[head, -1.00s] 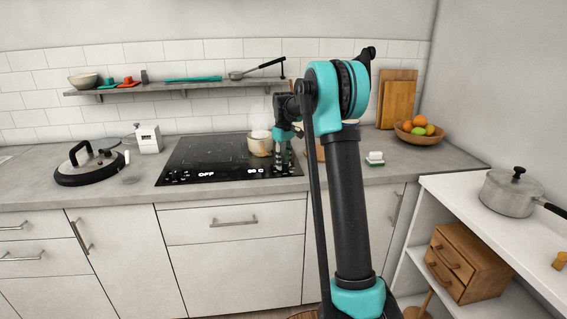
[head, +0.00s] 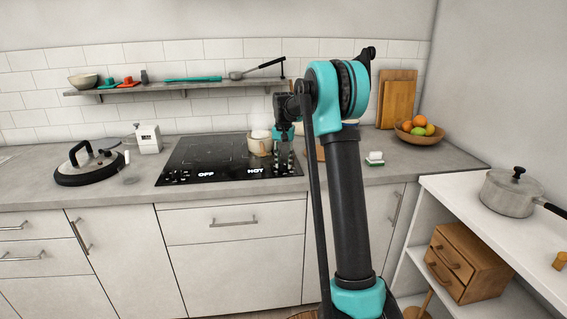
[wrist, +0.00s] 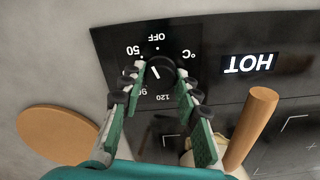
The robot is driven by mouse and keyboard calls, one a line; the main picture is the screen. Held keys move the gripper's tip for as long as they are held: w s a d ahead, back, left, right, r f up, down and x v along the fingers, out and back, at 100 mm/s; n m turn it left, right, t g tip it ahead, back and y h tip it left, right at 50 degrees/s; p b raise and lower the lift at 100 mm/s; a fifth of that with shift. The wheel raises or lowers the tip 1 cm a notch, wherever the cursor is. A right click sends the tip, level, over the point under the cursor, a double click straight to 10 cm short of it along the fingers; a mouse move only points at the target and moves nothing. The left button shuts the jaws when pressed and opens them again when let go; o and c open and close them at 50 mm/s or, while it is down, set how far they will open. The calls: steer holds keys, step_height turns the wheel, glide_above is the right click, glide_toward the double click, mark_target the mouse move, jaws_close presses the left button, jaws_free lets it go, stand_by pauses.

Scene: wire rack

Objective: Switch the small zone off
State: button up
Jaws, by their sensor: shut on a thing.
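My gripper (wrist: 159,82) is shut on the small zone's black knob (wrist: 160,69), one finger on each side. The dial around it carries OFF, 50, 90 and 120. The white line on the knob points up and slightly left in the wrist view, near the OFF mark, between OFF and 50. The display (wrist: 249,64) beside it reads HOT, and it also shows in the head view (head: 255,171). In the head view my gripper (head: 285,169) is at the cooktop's (head: 207,154) front right. The other display (head: 206,174) reads OFF.
A small pale pot (head: 259,145) stands at the cooktop's right, its wooden handle (wrist: 251,130) close to my gripper. A round wooden thing (wrist: 58,137) lies on the counter. A sponge (head: 374,158) and fruit bowl (head: 419,136) are further right. A black-handled lid (head: 90,164) lies left.

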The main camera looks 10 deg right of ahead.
mark_target(284, 163)
steer(key=shift+m, duration=2)
steer(key=o, duration=1.2)
steer(key=shift+c, duration=0.2)
steer(key=shift+r, duration=0.1)
step_height(284, 163, up, 12)
